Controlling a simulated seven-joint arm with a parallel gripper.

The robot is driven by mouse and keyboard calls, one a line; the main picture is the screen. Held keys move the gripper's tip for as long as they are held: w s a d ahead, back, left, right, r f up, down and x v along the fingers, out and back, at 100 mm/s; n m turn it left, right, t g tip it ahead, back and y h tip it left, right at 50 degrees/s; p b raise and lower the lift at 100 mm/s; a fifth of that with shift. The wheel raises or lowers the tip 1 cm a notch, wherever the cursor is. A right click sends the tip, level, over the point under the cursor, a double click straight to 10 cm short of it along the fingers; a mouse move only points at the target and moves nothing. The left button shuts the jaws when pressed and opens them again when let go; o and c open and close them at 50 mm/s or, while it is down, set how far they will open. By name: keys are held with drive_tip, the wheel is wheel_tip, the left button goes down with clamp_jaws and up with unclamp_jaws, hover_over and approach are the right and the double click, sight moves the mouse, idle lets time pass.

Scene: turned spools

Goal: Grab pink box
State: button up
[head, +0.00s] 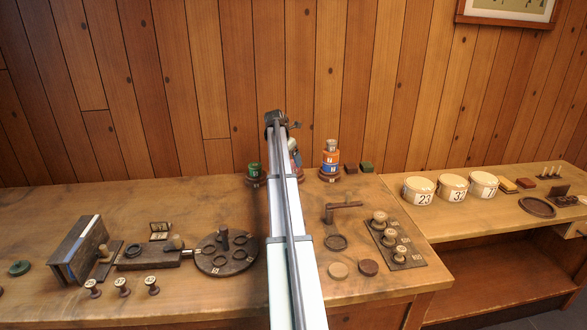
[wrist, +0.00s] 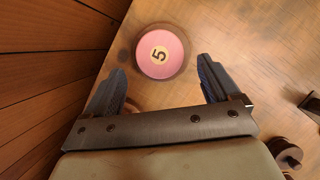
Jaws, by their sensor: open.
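A round pink piece (wrist: 163,40) with a cream label reading 5 shows in the wrist view, seen from above. It appears to sit on a darker round base on the wooden table. My gripper (wrist: 161,66) is open, its two blue-grey fingers on either side of the picture just below the pink piece. Nothing is held between them. I cannot tell how far above the piece the fingers are.
A stack of orange and blue spools (head: 330,158) stands right of my arm, and a green spool (head: 254,169) stands left. A dark round rack (head: 226,266) and stamps on a board (head: 407,262) lie nearer. A plank wall (head: 200,90) rises behind the table.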

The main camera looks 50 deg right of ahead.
sight(293, 163)
drive_tip(key=shift+x, duration=2.25)
drive_tip(key=shift+d+r, duration=0.1)
drive_tip(key=c, duration=1.1)
drive_tip(key=shift+o, duration=0.2)
